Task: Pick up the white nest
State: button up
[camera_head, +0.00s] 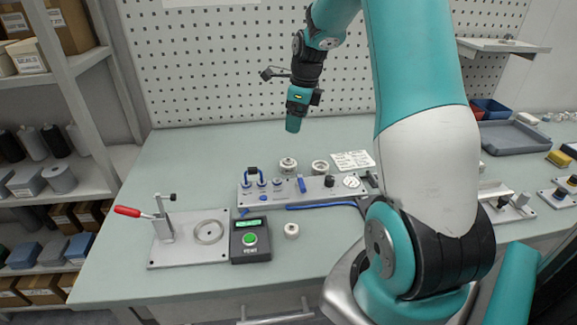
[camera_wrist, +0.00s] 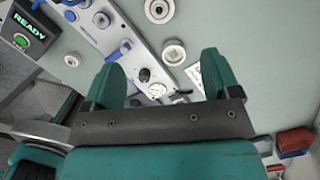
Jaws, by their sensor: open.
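Two pale round parts stand behind the fixture strip on the bench: one with a raised centre (camera_head: 288,165) and a ring-like one (camera_head: 320,167). They also show near the top of the wrist view, as one round part (camera_wrist: 159,10) and another (camera_wrist: 174,52). A smaller white round part (camera_head: 291,230) lies right of the control box. I cannot tell which of these is the white nest. My gripper (camera_head: 295,119) hangs above the back of the bench, apart from them all. In the wrist view its teal fingers (camera_wrist: 160,75) are spread, with nothing held between them.
The fixture strip (camera_head: 310,187) carries pegs, a blue clip and knobs. A control box (camera_head: 250,241) reads READY. A clamp plate (camera_head: 164,257) with a red-handled lever stands at left. Blue tray (camera_head: 515,137) and bins are at right. The bench's back left is clear.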

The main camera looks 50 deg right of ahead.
aim_at(289, 159)
jog(key=f, duration=0.5)
jog(key=w+f+p, duration=0.1)
jog(key=f, duration=0.3)
jog(key=w+a+f+p, duration=0.1)
jog(key=f, duration=0.4)
jog(key=shift+f, duration=0.35)
jog(key=shift+a, duration=0.1)
jog(key=c, duration=1)
